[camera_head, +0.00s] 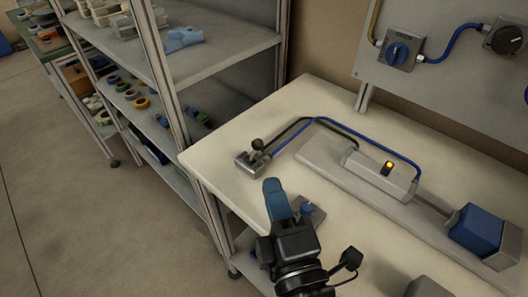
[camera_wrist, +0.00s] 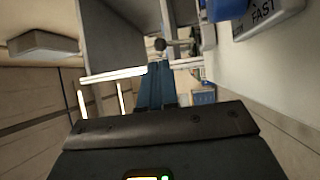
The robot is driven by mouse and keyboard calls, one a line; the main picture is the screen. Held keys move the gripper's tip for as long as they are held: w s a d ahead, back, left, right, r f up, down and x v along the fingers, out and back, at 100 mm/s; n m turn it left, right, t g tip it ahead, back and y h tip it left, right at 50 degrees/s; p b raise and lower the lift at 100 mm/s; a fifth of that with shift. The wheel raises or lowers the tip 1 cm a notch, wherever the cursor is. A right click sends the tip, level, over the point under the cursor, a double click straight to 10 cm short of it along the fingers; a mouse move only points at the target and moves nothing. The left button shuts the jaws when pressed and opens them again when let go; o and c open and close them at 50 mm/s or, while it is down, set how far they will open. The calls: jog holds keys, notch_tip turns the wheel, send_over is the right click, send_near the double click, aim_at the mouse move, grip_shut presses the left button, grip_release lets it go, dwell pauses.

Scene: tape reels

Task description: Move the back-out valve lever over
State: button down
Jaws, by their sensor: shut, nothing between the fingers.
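The valve is a small grey block (camera_head: 250,163) near the table's left corner, with a black and a blue hose running from it. Its lever, with a black ball knob (camera_head: 257,144), stands up from the block; I cannot tell its exact tilt. My gripper (camera_head: 274,183) has blue fingers, shut and empty, short of the valve and apart from the lever in the head view. In the wrist view a dark round knob (camera_wrist: 160,44) shows just beyond the shut fingertips (camera_wrist: 158,66), seemingly the lever's knob. Contact does not show.
A grey block with a blue knob (camera_head: 308,208) sits beside my gripper, partly hidden. A cylinder unit (camera_head: 378,177) with an amber light lies on a plate to the right. A shelf rack (camera_head: 180,70) stands left of the table (camera_head: 225,150). A panel with dials (camera_head: 398,52) is behind.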

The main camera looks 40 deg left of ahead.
aim_at(259, 148)
jog(key=p+x, duration=0.1)
jog(key=x, duration=0.3)
jog(key=shift+w+a+r+p, duration=0.15)
jog(key=shift+a+r+p, duration=0.1)
jog(key=shift+a+p, duration=0.1)
jog(key=shift+w+a+f, duration=0.15)
jog(key=shift+w+a, duration=0.4)
jog(key=shift+a, duration=0.1)
